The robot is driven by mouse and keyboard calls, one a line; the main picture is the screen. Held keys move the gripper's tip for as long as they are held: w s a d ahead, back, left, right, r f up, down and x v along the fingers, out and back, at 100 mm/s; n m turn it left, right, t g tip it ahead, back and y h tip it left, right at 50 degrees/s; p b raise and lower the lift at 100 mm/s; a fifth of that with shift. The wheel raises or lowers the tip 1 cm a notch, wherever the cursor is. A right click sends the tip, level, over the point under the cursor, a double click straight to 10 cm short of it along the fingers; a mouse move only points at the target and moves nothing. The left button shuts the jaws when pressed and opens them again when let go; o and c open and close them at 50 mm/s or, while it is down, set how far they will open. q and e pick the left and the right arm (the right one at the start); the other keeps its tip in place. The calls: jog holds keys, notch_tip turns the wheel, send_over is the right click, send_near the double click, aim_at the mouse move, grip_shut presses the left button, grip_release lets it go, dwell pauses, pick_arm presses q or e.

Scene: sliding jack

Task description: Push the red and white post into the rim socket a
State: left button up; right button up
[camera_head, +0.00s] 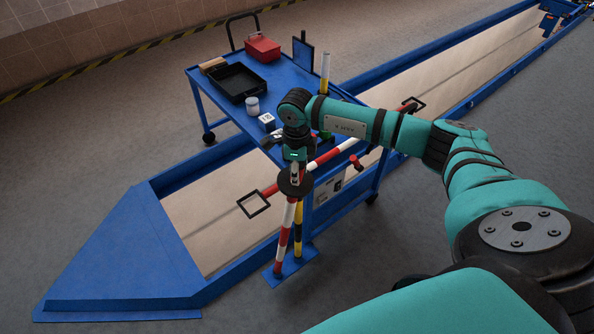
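The red and white post (284,235) stands slightly tilted at the near rim of the long blue-edged trough. Its foot is at a small blue base plate (291,263). I cannot tell whether the foot is inside a socket, and I see no label marking socket a. My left gripper is not in view.
A red and white bar with black square ends (338,152) crosses the trough. A blue cart (215,103) carries a black tray (238,83) and a red box (262,49). Floor at left is clear.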

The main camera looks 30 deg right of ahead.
grip_shut()
jog(key=shift+w+r, duration=0.1)
jog(key=shift+r+p, duration=0.35)
jog(key=shift+r, duration=0.35)
dwell(0.6)
jog(key=shift+r+p, duration=1.65)
jog(key=shift+r, duration=1.4)
